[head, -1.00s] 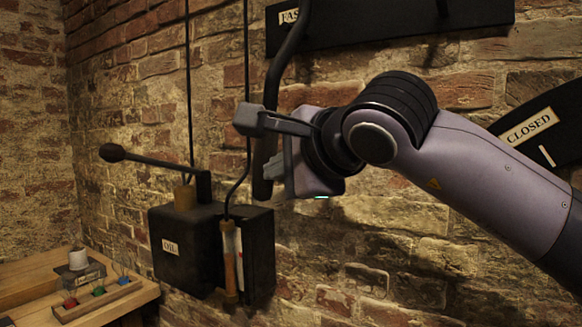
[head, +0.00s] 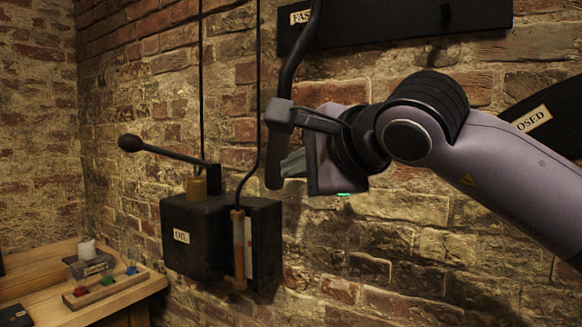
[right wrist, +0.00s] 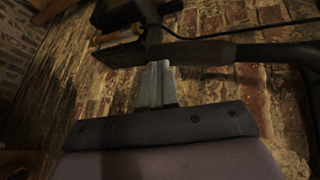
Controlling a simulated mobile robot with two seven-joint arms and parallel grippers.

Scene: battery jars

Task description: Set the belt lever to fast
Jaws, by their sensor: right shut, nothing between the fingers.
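The belt lever (head: 287,80) is a dark curved bar that hangs in front of the black panel (head: 400,25), near its left end by the FAST label (head: 300,17). Its thick grip hangs below the panel. My right gripper (head: 290,163) is shut and empty, close to the right of the grip in the head view. In the right wrist view, the shut fingertips (right wrist: 155,66) are close to the dark grip (right wrist: 195,51); whether they touch it I cannot tell. My left gripper is not in view.
A black OIL box (head: 205,235) with a ball-ended lever (head: 165,150) is on the brick wall at left. A wooden bench (head: 130,300) with small items stands at lower left.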

